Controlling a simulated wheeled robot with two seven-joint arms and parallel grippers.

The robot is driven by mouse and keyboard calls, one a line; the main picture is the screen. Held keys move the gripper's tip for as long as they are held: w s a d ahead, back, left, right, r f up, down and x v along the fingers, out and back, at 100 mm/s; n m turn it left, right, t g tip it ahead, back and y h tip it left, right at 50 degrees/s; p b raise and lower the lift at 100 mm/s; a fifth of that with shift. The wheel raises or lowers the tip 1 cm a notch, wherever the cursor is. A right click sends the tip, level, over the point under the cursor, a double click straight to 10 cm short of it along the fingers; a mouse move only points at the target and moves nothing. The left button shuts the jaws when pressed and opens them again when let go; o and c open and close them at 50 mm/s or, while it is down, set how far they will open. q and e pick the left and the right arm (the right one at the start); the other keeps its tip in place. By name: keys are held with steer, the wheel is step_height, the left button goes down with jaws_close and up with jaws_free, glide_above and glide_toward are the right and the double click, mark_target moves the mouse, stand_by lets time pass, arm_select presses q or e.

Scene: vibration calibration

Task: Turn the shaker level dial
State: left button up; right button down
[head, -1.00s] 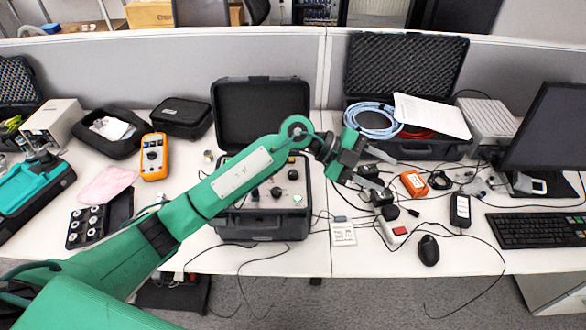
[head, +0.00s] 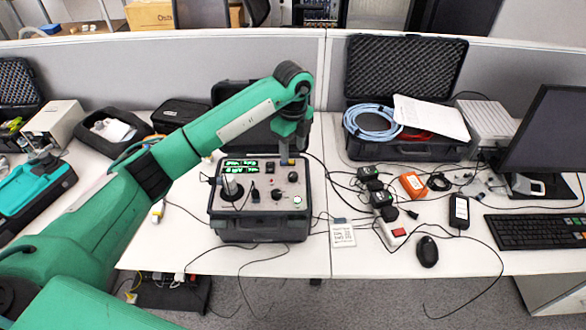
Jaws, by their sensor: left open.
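The shaker unit (head: 216,219) is an open black case with a grey control panel, lit green displays (head: 241,166) and several black knobs. One dark knob (head: 276,195) sits right of the panel's middle, and another (head: 293,177) lies near the right side. Which knob is the shaker level dial I cannot tell. My left gripper (head: 291,155) points down over the panel's back right part, behind the knobs. It is open, with nothing seen between its fingers; whether the tips touch the panel is unclear. My right gripper is not in view.
The case's raised lid (head: 240,132) stands behind, partly hidden by my arm. Cables and chargers (head: 385,205) lie to the right. A mouse (head: 427,251), keyboard (head: 537,231) and monitor (head: 545,130) are farther right. The table strip in front of the case is mostly clear.

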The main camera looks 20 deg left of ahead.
mark_target(293, 174)
arm_select(q)
step_height(293, 174, down, 9)
steer(key=shift+f+p, duration=0.2)
steer(key=shift+p, duration=0.8)
steer(key=c, duration=1)
